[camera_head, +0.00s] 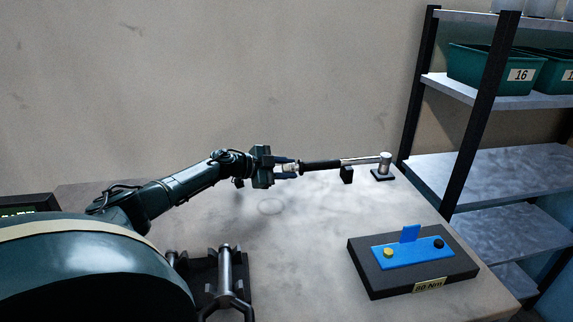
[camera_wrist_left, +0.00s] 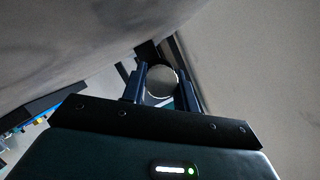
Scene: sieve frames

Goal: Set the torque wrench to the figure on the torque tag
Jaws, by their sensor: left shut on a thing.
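The torque wrench (camera_head: 361,161) lies level near the back of the table, its black grip to the left and silver head to the right, on two small black supports. My left gripper (camera_head: 288,168) is shut on the wrench's left end, at the end knob. In the left wrist view the pale round end of the wrench (camera_wrist_left: 161,81) sits between the two fingers of my left gripper (camera_wrist_left: 156,87). The wrench's scale cannot be read. The yellow torque tag (camera_head: 429,285) on the front of the black block seems to read 80 Nm. My right gripper is out of view.
The black block (camera_head: 365,280) at the front right carries a blue plate (camera_head: 410,251) with a yellow and a black knob. A dark fixture with metal rods (camera_head: 227,275) stands front left. Shelves with green bins (camera_head: 490,68) rise at right. The table's middle (camera_head: 310,225) is clear.

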